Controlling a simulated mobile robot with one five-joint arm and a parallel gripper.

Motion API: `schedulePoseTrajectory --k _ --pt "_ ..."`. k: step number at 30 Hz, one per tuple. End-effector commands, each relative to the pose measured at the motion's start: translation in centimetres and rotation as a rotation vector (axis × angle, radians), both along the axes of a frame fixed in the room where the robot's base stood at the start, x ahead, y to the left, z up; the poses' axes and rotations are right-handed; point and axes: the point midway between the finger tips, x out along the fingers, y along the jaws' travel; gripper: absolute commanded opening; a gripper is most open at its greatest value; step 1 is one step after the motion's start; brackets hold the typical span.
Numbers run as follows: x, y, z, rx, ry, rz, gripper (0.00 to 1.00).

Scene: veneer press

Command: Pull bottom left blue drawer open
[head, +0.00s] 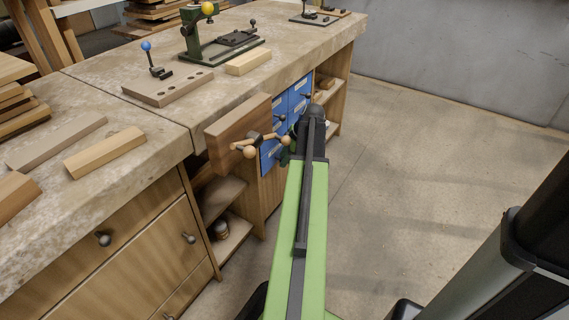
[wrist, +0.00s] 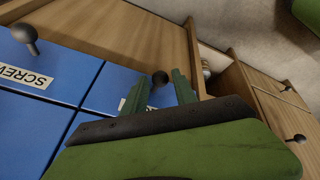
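The bottom left blue drawer (head: 267,158) is in the bench front in the head view, partly hidden by the vise and my arm. In the wrist view, which looks upside down, this drawer (wrist: 108,86) has a dark round knob (wrist: 160,78) and a white label mostly hidden by a finger. Its front looks flush with its neighbour. My gripper (wrist: 160,90) is open, with one green finger on each side of the knob and visible gaps between. Whether the fingertips reach past the knob is unclear. In the head view my gripper (head: 285,147) is largely hidden by my arm.
Another blue drawer (wrist: 40,72) with a knob and a "SCREW..." label sits beside it. A wooden vise (head: 235,130) with handles juts out just left of my gripper. An open shelf (head: 232,240) holds a jar. The floor (head: 420,170) to the right is clear.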

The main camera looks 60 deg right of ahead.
Motion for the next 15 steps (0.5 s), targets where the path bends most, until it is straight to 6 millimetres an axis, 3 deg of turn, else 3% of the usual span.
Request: schedulePoseTrajectory --k 6,13,15 --pt "0.02 0.0 0.06 0.0 0.0 0.0 0.34" --pt "0.01 0.02 0.06 0.0 0.0 0.001 0.04" --pt "0.01 0.03 0.05 0.0 0.001 0.001 0.0"
